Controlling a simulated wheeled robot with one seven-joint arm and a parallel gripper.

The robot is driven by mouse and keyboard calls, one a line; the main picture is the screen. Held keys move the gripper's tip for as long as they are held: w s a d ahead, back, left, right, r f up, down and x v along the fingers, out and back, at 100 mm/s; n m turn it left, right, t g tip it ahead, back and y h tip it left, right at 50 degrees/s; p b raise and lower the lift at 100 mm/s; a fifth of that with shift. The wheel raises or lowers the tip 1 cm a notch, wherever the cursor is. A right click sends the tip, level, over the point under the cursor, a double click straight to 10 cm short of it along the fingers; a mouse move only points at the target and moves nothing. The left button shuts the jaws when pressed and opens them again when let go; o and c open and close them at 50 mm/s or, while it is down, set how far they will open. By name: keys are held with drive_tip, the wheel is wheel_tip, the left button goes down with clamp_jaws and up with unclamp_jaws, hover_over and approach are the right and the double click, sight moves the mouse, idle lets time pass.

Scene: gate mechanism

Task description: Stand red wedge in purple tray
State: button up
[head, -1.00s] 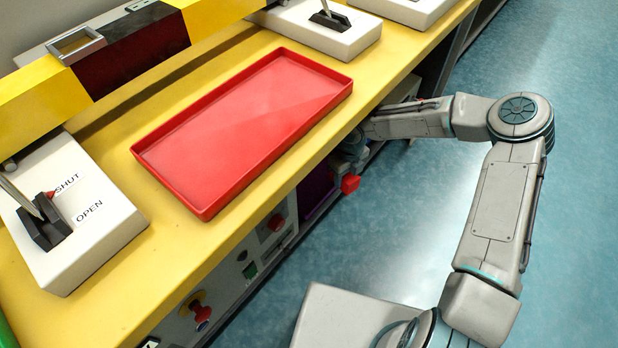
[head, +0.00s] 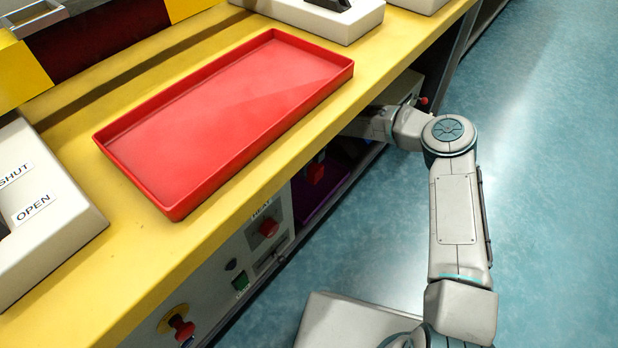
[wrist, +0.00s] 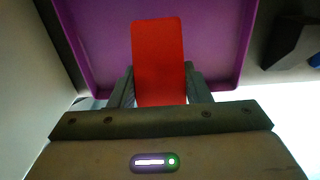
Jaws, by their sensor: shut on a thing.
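The red wedge (wrist: 158,50) is held between the fingers of my gripper (wrist: 160,86) in the wrist view, its long face toward the camera. The purple tray (wrist: 217,40) lies beyond it, its raised walls on both sides of the wedge. In the head view the wedge (head: 316,172) shows small under the counter, in front of or over the purple tray (head: 318,204) in the open shelf. The fingers are hidden there by the counter edge. I cannot tell whether the wedge touches the tray floor.
The yellow counter (head: 120,275) overhangs the shelf and carries a large red tray (head: 225,115). A panel with knobs and buttons (head: 265,228) is left of the shelf opening. A dark object (wrist: 290,42) is right of the purple tray. The blue floor is clear.

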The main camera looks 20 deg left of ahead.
sight(309, 176)
drive_tip(key=shift+a+f+b, duration=0.1)
drive_tip(key=shift+f+b, duration=0.85)
drive_tip(key=shift+f, duration=1.05)
drive_tip(key=shift+f, duration=0.1)
drive_tip(key=shift+f+b, duration=0.5)
drive_tip(key=shift+f, duration=0.05)
drive_tip(key=o, duration=1.1)
drive_tip(key=shift+c, duration=0.2)
drive_tip(key=shift+r, duration=0.1)
wheel_tip(309, 176, up, 13)
drive_tip(key=p, duration=0.5)
drive_tip(key=shift+p, duration=0.35)
